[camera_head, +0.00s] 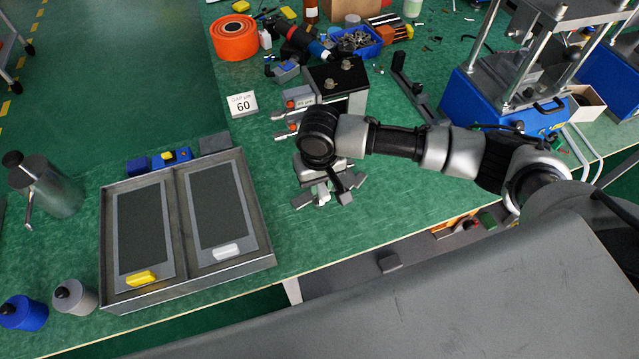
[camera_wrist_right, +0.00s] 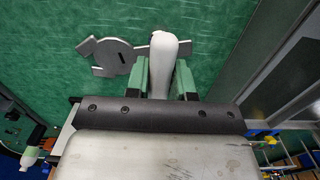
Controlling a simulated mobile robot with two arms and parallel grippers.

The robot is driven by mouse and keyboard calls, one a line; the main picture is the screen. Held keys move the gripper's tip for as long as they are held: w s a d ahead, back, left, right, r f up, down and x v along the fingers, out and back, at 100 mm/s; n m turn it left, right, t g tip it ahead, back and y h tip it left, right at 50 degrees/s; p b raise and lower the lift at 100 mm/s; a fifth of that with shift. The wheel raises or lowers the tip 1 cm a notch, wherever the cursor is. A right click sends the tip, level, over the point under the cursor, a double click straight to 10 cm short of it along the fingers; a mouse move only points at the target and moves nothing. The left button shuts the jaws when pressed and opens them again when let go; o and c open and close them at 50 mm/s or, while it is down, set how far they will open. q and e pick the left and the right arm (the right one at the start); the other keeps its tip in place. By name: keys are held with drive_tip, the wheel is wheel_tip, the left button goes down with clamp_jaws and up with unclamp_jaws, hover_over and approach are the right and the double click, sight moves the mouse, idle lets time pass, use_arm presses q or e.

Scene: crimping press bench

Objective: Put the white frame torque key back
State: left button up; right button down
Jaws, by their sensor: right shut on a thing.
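My right gripper (camera_head: 324,190) hangs over the green bench to the right of the tray, pointing down. In the right wrist view its green fingers (camera_wrist_right: 163,82) are shut on a smooth white piece, which I take for the white frame torque key (camera_wrist_right: 168,50). A bit of it shows below the gripper in the head view (camera_head: 322,200); its lower end is hidden. A flat grey piece with arms and a dark slot (camera_wrist_right: 112,57) lies close by. My left gripper is not in view.
A grey tray (camera_head: 268,261) holds two dark framed panels, one with a yellow block (camera_head: 141,279), one with a white block (camera_head: 227,250). A blue block with a yellow top (camera_head: 171,157) and a grey block (camera_head: 214,144) stand behind. A card marked 60 (camera_head: 242,103) stands further back.

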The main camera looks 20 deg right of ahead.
drive_tip(key=shift+f, duration=0.9)
drive_tip(key=shift+f, duration=0.1)
drive_tip(key=c, duration=1)
unclamp_jaws()
drive_tip(key=shift+o, duration=0.2)
wheel_tip(320, 180, up, 12)
drive_tip(key=shift+r+b, duration=0.15)
drive_tip(key=shift+b, duration=0.2)
